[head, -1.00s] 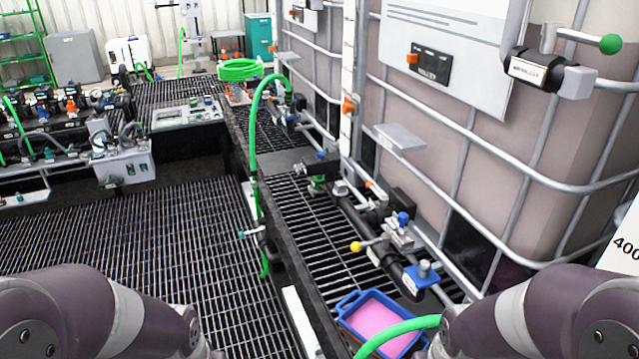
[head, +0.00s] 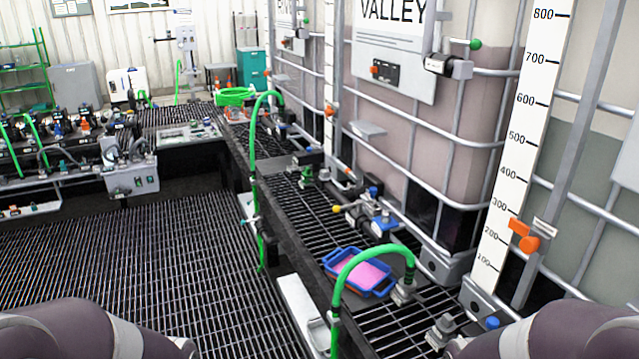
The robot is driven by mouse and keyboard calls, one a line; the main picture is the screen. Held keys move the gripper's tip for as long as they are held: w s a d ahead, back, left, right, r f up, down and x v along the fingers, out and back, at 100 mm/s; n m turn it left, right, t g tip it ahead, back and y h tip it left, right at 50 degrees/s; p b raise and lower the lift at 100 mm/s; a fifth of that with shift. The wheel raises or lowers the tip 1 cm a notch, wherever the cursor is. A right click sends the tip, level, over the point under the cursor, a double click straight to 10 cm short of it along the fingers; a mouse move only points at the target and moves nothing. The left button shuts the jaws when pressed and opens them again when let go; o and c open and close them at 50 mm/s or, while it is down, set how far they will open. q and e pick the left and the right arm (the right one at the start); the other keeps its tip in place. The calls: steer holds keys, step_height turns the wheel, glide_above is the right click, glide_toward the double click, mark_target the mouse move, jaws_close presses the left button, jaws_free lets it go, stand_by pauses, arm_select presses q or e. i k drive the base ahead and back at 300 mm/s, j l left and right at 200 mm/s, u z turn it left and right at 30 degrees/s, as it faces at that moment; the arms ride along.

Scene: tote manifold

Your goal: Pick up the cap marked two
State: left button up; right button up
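I cannot make out a cap marked two; no such marking is readable in the head view. Small grey fittings (head: 403,291) stand on the grating shelf near the blue tray, and a fitting with a blue top (head: 493,322) stands further right. I cannot tell whether any of these is a cap. Only my arm links show at the bottom left and bottom right. Both of my grippers are out of view.
A blue tray (head: 328,258) with pink contents sits on the grating shelf (head: 300,208). A green hose (head: 345,268) arches in front of it. Large caged tanks (head: 440,150) with a white scale (head: 520,140) line the right. The grating floor (head: 150,250) at left is clear.

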mark_target(306, 174)
steer(key=z, duration=0.85)
steer(key=j+z, duration=0.15)
steer(key=z, duration=0.25)
steer(key=i+z, duration=0.1)
steer(key=z, duration=0.35)
steer(key=j+z, duration=0.1)
steer(key=z, duration=0.7)
steer(key=j, duration=1.2)
steer(key=k+j, duration=0.1)
steer(key=j, duration=2.35)
steer(key=k+j, duration=0.15)
steer(key=j, duration=2.3)
steer(key=k+j+z, duration=0.1)
steer(key=j, duration=1.15)
